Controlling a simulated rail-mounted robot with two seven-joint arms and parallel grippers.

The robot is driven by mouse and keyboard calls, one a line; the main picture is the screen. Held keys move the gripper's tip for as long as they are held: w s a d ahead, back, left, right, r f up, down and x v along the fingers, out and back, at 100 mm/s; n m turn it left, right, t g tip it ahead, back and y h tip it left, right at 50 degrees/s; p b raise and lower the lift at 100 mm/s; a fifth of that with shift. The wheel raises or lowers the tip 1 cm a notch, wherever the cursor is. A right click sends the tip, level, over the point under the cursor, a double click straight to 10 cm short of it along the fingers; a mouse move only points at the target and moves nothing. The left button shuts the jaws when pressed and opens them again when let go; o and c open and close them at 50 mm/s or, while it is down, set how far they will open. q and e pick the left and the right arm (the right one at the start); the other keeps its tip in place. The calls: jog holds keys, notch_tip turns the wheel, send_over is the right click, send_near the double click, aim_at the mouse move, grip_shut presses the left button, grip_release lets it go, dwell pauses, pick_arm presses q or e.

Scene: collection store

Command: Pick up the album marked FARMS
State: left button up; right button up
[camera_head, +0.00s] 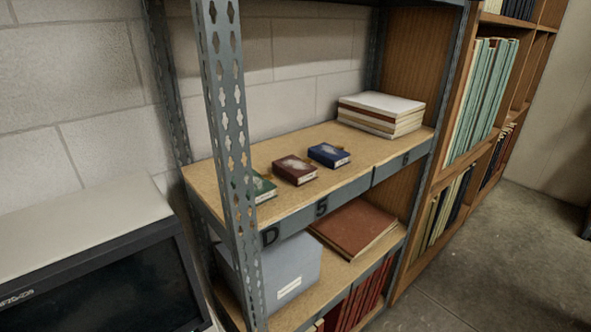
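Three small albums lie flat on the middle wooden shelf (310,203) of a metal rack. The green album (263,188) is at the left, partly hidden by the rack's front post. The dark red album (295,170) is in the middle. The blue album (329,155) is at the right. Each has a pale patch on its cover, but the lettering is too small to read, so I cannot tell which is marked FARMS. Neither of my grippers is in view.
A perforated metal post (228,120) stands in front of the shelf's left part. A stack of books (381,114) sits at the shelf's back right. Below are a grey box (285,270) and a brown book (355,228). A monitor (105,285) stands at left, a wooden bookcase (425,90) at right.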

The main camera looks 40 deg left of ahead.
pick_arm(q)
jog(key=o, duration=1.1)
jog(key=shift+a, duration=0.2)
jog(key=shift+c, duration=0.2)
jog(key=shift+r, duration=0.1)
